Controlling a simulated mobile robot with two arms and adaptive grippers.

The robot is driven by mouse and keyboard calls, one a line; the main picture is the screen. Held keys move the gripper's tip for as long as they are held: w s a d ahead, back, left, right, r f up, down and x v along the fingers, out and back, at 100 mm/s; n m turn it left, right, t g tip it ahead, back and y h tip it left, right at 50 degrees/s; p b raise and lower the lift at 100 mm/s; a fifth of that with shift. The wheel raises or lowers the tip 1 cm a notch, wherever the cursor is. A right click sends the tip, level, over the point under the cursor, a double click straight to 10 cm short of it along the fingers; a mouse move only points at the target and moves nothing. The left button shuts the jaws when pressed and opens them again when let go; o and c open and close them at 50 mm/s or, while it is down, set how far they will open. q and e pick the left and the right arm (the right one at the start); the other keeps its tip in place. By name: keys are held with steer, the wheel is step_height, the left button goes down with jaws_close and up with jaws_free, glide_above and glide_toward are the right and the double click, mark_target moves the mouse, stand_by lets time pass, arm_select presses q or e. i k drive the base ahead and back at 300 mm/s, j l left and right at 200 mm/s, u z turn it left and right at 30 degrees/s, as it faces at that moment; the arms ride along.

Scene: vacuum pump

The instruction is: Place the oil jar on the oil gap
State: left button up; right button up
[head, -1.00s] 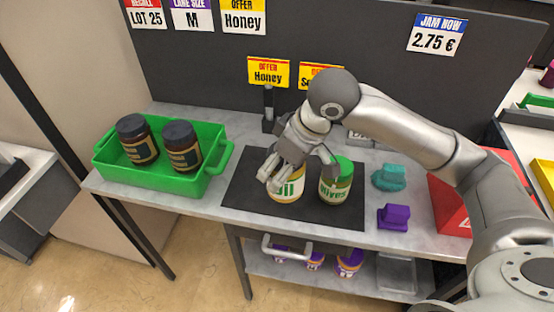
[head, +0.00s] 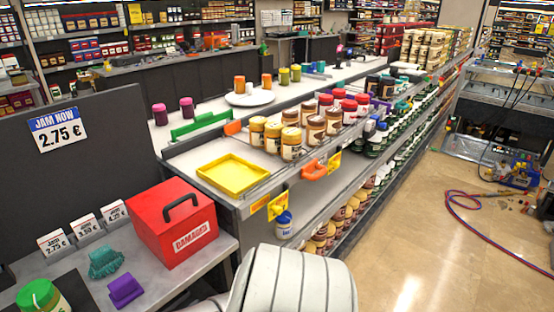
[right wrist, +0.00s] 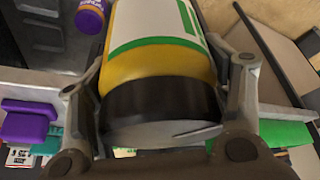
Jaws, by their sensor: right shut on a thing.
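My right gripper (right wrist: 160,75) shows in the right wrist view, shut on a yellow jar (right wrist: 165,65) with a white and green label and a black lid. One finger lies on each side of the jar, and the lid faces the camera. Its label text is not readable. The gripper and jar are outside the head view, where only part of my arm shows at the bottom. The long shelf (head: 240,205) holds several yellow-lidded, brown-lidded and red-lidded jars. I cannot tell which spot is the oil gap. My left gripper is not in view.
A red "DAMAGED" box (head: 170,225), a teal lump (head: 106,262), a purple block (head: 125,290) and a green-lidded jar (head: 40,296) stand on the left table. A yellow tray (head: 233,176) sits on the shelf's near end. Hoses (head: 480,215) lie on the floor at right.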

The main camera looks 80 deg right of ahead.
mark_target(302, 217)
steer(key=z, duration=1.25)
steer(key=l+z, duration=0.4)
steer(key=i+l+z, duration=0.1)
steer(key=z, duration=0.25)
steer(key=i+l+z, duration=0.1)
steer(key=l+z, duration=0.15)
steer(key=z, duration=0.15)
steer(key=i+l+z, duration=0.15)
steer(key=z, duration=0.25)
steer(key=i+l+z, duration=0.2)
steer(key=z, duration=0.15)
steer(key=i+l+z, duration=0.2)
steer(key=z, duration=0.15)
steer(key=i+z, duration=0.35)
steer(key=i+l+u, duration=0.1)
steer(key=i+u, duration=0.2)
steer(key=u, duration=0.15)
steer(key=i+l+u, duration=0.25)
steer(key=u, duration=0.25)
steer(key=i+l+u, duration=0.15)
steer(key=u, duration=0.35)
steer(key=i+l+u, duration=0.15)
steer(key=u, duration=0.35)
steer(key=l+u, duration=0.3)
steer(key=u, duration=0.2)
steer(key=l+u, duration=0.7)
steer(key=u, duration=0.15)
steer(key=i, duration=0.05)
